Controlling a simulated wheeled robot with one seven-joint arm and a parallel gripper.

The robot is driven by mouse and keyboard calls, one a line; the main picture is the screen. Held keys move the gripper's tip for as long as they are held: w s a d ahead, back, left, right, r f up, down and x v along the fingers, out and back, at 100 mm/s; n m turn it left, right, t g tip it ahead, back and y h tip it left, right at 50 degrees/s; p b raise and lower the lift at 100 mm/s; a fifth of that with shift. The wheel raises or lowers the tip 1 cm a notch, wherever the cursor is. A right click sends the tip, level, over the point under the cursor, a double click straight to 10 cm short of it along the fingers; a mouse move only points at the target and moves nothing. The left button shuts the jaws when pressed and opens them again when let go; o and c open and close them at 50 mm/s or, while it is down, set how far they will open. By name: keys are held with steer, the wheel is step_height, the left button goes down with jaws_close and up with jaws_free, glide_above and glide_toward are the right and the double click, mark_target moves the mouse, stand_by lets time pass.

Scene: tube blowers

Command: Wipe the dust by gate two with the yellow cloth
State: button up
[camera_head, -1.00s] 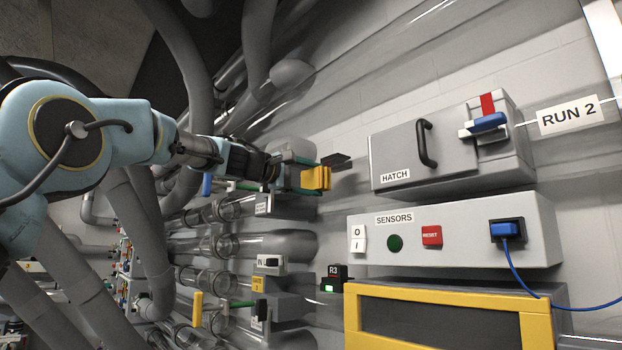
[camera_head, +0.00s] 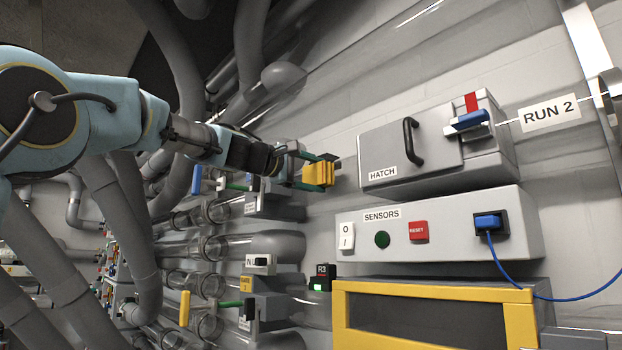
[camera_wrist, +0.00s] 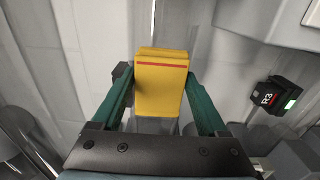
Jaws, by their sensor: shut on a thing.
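The yellow cloth (camera_head: 316,174) is a folded block held between the green fingers of my gripper (camera_head: 321,170), left of the hatch box in the head view. In the wrist view the cloth (camera_wrist: 161,80) fills the space between the two green fingers of my gripper (camera_wrist: 160,95). It has a red stripe near its far edge. A sign on a grey gate housing (camera_head: 268,306) at the lower middle is partly hidden and too small to read surely. I cannot make out any dust in either view.
The hatch box (camera_head: 435,150) with its black handle is right of my gripper. Below are the sensors panel (camera_head: 440,232) and a yellow-framed bin (camera_head: 430,318). A black R3 box (camera_head: 320,278) with a green light is below my gripper. Clear tubes (camera_head: 245,246) run at the lower left.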

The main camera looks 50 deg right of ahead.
steer(key=shift+s+f+b, duration=0.1)
steer(key=shift+s+b, duration=0.4)
steer(key=shift+s, duration=0.8)
steer(key=shift+w+d+p, duration=0.1)
steer(key=shift+w+p, duration=0.4)
steer(key=shift+w, duration=1)
steer(key=shift+w+d+p, duration=0.1)
steer(key=shift+w+p, duration=0.45)
steer(key=shift+w, duration=1.7)
steer(key=a+b, duration=0.4)
steer(key=a, duration=0.2)
steer(key=shift+w, duration=0.1)
